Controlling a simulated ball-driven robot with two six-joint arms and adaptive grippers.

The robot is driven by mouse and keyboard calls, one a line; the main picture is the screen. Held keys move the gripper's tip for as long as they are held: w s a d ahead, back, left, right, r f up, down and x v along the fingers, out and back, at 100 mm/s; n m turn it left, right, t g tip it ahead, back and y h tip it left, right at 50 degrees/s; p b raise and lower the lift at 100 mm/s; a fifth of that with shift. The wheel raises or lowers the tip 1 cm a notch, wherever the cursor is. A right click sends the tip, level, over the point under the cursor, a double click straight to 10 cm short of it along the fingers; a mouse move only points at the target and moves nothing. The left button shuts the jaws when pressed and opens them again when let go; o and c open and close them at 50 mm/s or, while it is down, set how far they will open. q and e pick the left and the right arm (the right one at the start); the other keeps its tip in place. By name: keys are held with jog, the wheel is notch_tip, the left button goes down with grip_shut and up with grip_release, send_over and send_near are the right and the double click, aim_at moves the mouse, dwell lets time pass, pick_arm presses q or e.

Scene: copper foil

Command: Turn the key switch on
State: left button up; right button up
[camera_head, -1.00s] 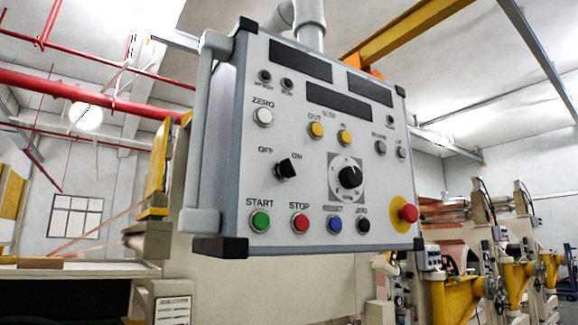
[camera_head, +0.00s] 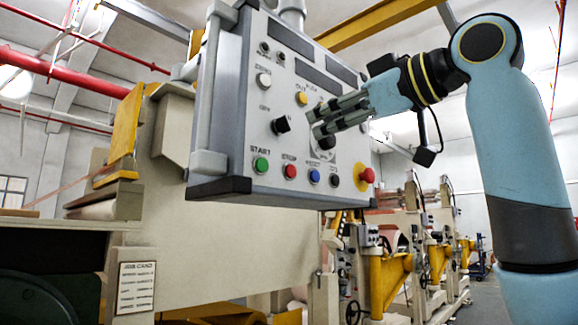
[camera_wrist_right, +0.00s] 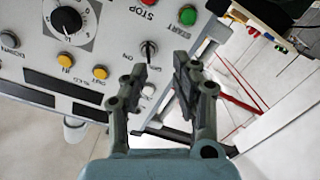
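The key switch (camera_head: 281,125) is a small black knob on the front of the grey control panel (camera_head: 236,110), between the OFF and ON labels. It stands above the green and red buttons. I cannot tell which label it points to. It also shows in the right wrist view (camera_wrist_right: 149,50), just beyond the fingertips and nearer the left finger. My right gripper (camera_head: 312,123) is in front of the panel, to the right of the switch. In the right wrist view its fingers (camera_wrist_right: 160,72) are apart with nothing between them. My left gripper is not in view.
A round dial (camera_wrist_right: 69,20) and several buttons surround the switch. A red emergency button (camera_head: 367,175) sticks out at the panel's lower right. A grey side handle (camera_head: 208,120) runs down the panel's left edge. Machines with yellow parts (camera_head: 383,275) stand behind at the right.

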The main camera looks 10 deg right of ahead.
aim_at(287, 121)
jog(key=w+a+r, duration=0.3)
jog(key=w+a, duration=0.1)
jog(key=w, duration=0.5)
jog(key=shift+a+p, duration=0.3)
jog(key=shift+a, duration=0.1)
jog(key=shift+f, duration=0.1)
grip_shut()
